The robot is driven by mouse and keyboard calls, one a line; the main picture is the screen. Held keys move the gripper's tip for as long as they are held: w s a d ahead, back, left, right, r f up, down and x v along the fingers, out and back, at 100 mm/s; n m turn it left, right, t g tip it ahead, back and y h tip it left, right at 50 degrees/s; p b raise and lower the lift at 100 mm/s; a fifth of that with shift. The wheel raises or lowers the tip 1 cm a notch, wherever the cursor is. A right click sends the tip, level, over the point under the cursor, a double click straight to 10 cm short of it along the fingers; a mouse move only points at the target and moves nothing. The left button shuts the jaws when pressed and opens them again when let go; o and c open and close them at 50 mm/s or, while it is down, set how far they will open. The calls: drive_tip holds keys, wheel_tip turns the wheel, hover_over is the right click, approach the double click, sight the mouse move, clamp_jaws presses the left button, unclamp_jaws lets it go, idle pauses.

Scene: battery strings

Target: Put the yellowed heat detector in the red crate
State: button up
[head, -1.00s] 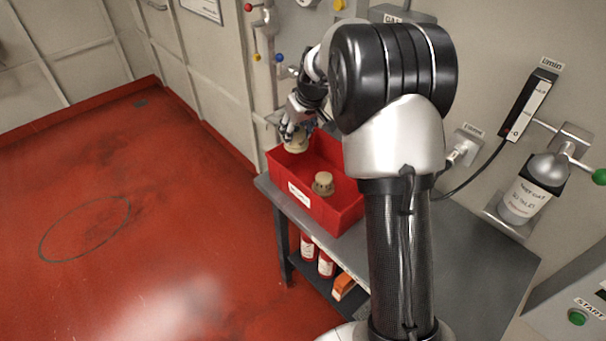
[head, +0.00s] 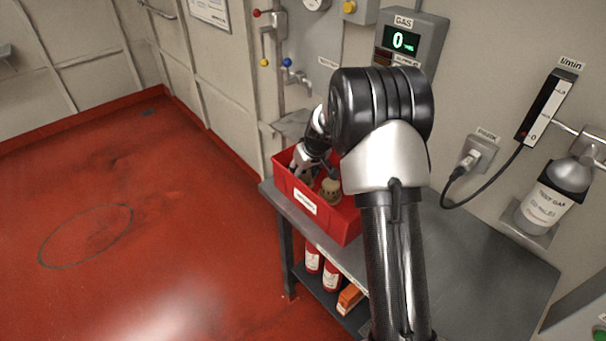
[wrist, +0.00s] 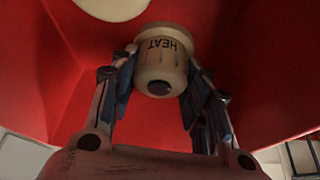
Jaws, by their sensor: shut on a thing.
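The red crate (head: 332,224) stands on the grey bench, with a white label on its front. My gripper (head: 307,174) is down inside the left part of the crate. In the wrist view my gripper (wrist: 163,90) is shut on the yellowed heat detector (wrist: 162,58), its body marked HEAT and set between the two fingers. Red crate walls (wrist: 35,75) surround it there. In the head view the held detector is mostly hidden by the fingers and crate wall. I cannot tell whether it touches the crate floor.
Another beige detector (head: 331,190) sits in the crate to the right of my gripper; a pale round thing (wrist: 112,6) shows at the wrist view's top. The bench top (head: 475,255) is clear at right. Red bottles (head: 331,274) and an orange box (head: 349,298) are on the shelf below.

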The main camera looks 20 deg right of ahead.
drive_tip(key=shift+r, duration=0.1)
drive_tip(key=shift+f, duration=0.2)
drive_tip(key=o, duration=1.1)
drive_tip(key=shift+r, duration=0.15)
